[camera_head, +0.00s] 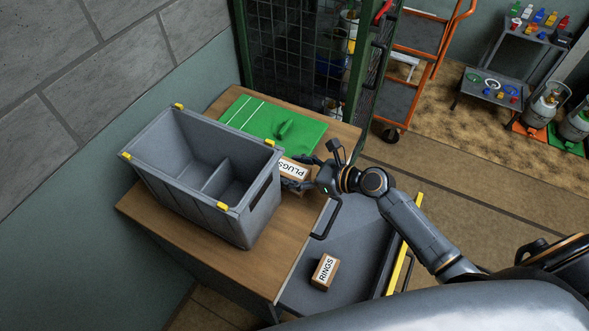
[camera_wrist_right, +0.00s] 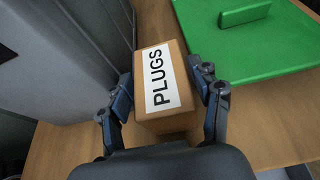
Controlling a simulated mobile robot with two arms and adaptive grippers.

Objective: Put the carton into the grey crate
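A brown carton with a white PLUGS label (camera_head: 292,170) stands on the wooden worktop, just right of the grey crate (camera_head: 176,189). A second carton labelled RINGS (camera_head: 324,271) lies in the open drawer below. The grey crate has yellow corner clips and an inner divider; the parts of its inside that show look empty. My right gripper (camera_head: 296,176) is at the PLUGS carton. In the wrist view the open fingers of this gripper (camera_wrist_right: 166,92) stand on either side of the PLUGS carton (camera_wrist_right: 160,85), with narrow gaps visible. My left gripper is not in view.
A green board with a handle (camera_head: 265,118) lies on the worktop (camera_head: 180,229) behind the carton. The grey drawer (camera_head: 352,237) is pulled out. A green mesh cage, an orange trolley (camera_head: 414,83) and a shelf stand farther back.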

